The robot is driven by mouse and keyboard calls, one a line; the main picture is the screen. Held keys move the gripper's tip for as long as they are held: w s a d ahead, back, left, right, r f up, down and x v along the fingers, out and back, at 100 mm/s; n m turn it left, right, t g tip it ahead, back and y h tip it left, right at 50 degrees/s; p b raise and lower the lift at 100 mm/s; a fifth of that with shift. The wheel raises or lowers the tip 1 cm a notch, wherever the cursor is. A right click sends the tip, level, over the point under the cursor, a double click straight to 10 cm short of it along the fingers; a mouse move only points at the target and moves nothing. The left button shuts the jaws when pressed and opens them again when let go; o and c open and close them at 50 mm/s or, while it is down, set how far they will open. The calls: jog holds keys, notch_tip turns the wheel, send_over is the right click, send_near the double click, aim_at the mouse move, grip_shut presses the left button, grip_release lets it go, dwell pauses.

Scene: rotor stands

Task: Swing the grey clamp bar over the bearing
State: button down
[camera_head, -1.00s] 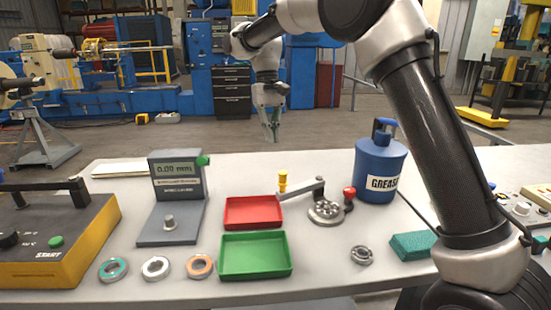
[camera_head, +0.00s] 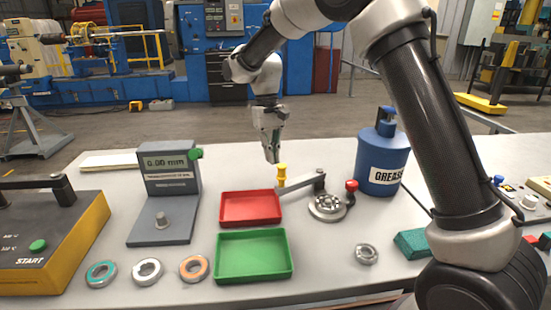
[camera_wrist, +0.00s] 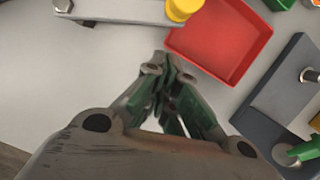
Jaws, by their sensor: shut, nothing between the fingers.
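The grey clamp bar (camera_head: 302,182) reaches left from its raised pivot end behind the bearing and carries a yellow knob (camera_head: 282,174) at its free end. The bar lies beside the bearing (camera_head: 327,206), which is uncovered in its round fixture. The wrist view shows the bar (camera_wrist: 120,10) along the top edge, with the yellow knob (camera_wrist: 183,8) at its right end; the bearing is outside that view. My gripper (camera_head: 272,160) is shut and empty, just above and slightly left of the yellow knob. Its closed fingertips (camera_wrist: 168,60) also show in the wrist view.
A red tray (camera_head: 250,221) and a green tray (camera_head: 254,276) stand left of the bar. A red knob (camera_head: 351,185) stands right of the bearing, near the blue grease can (camera_head: 382,158). A loose bearing (camera_head: 367,254) lies in front on clear table.

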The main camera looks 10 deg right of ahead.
jog(key=shift+s+d+r, duration=0.1)
jog(key=shift+s+d, duration=0.1)
jog(key=shift+s, duration=0.6)
jog(key=shift+s+d+r, duration=0.1)
jog(key=shift+s+d, duration=0.05)
jog(key=shift+s, duration=0.65)
jog(key=shift+s, duration=0.15)
jog(key=shift+s+n, duration=0.3)
jog(key=shift+n, duration=0.1)
jog(key=shift+s+d, duration=0.1)
jog(key=s+d+n+t+h, duration=0.2)
jog(key=s+d+n, duration=0.7)
jog(key=s+n, duration=0.1)
jog(key=shift+s+n, duration=0.15)
jog(key=shift+n, duration=0.35)
